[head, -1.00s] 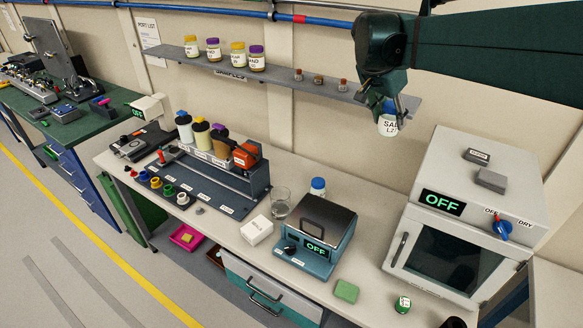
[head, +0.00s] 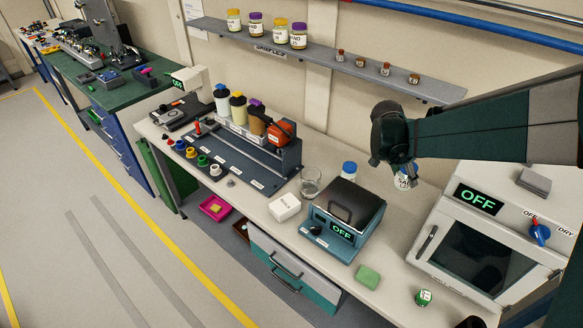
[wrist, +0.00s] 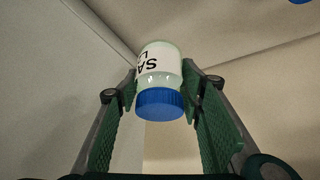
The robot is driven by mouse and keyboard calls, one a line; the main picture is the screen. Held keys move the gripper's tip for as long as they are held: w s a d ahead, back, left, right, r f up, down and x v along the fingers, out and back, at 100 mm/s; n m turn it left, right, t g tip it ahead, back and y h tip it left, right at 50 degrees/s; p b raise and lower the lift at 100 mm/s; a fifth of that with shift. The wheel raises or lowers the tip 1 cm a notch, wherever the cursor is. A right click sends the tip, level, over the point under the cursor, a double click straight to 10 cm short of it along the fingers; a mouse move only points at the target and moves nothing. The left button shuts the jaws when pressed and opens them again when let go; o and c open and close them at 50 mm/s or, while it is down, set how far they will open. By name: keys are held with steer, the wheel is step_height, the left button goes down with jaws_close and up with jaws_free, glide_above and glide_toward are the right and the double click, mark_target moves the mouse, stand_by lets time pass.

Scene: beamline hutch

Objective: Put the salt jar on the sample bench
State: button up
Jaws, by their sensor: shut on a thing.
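The salt jar (head: 403,181), pale with a white label, is held in my gripper (head: 404,170). In the wrist view the jar (wrist: 160,70) is between the two green-padded fingers, its blue lid towards the camera and its label partly legible. In the head view it hangs below the wall shelf, between the teal box device and the white oven. A gap between the jar and the bench cannot be judged clearly. The long pale bench (head: 270,209) runs below; no sign naming it as the sample bench is readable.
A blue-lidded bottle (head: 349,170) and a glass beaker (head: 310,182) stand behind the teal device (head: 340,215). The white oven (head: 480,235) stands right. A green block (head: 367,277) and a small green-labelled jar (head: 423,298) lie near the front edge. The wall shelf (head: 330,62) holds several jars.

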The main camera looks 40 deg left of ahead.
mark_target(404, 183)
steer(key=shift+s+d+f, duration=0.15)
steer(key=shift+f, duration=0.7)
steer(key=shift+s+d+f, duration=0.1)
steer(key=shift+s+f, duration=0.05)
steer(key=shift+f, duration=0.7)
steer(key=shift+f, duration=3.15)
steer(key=shift+f+b, duration=0.3)
steer(key=shift+f, duration=1.55)
steer(key=shift+f, duration=0.2)
steer(key=o, duration=1.1)
steer(key=shift+r, duration=0.15)
